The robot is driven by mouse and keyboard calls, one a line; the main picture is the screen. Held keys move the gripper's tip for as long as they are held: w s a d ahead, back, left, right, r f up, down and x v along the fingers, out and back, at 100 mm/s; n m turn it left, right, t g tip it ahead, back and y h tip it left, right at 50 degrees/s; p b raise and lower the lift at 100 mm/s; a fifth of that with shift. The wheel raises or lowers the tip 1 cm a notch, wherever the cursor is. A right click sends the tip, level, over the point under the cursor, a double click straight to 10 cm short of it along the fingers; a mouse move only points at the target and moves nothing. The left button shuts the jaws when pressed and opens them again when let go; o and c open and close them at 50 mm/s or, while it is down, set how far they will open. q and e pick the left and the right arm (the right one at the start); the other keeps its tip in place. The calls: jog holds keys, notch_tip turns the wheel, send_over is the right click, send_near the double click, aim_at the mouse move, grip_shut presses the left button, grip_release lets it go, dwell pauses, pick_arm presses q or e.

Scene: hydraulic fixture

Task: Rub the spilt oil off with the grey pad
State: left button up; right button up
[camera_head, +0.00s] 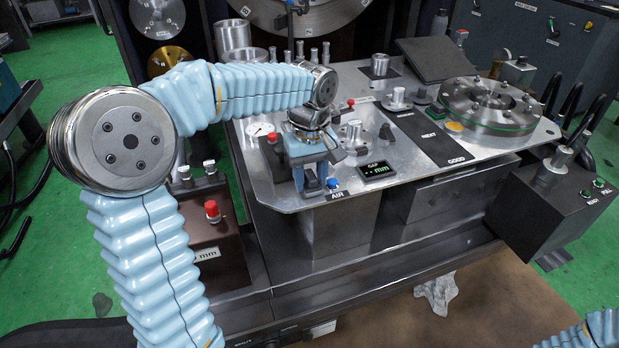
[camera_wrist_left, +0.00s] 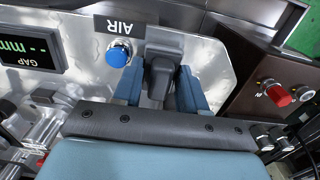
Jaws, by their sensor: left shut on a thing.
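My left gripper (camera_head: 312,184) is low over the front left part of the metal plate (camera_head: 280,190), close to the blue AIR button (camera_head: 334,183). In the left wrist view my left gripper (camera_wrist_left: 158,92) is shut on a dark grey piece (camera_wrist_left: 159,72), which I take to be the grey pad. I cannot make out the spilt oil in either view. My right gripper is out of view.
The GAP display (camera_head: 377,171) is right of the gripper. Several knobs and a red button stand behind it. A dark strip (camera_head: 431,138) and a round fixture (camera_head: 489,103) lie farther right. A control box (camera_head: 553,205) with cables stands at the right edge.

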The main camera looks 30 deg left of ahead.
pick_arm(q)
jog(key=shift+r, duration=2.7)
jog(key=shift+r, duration=1.5)
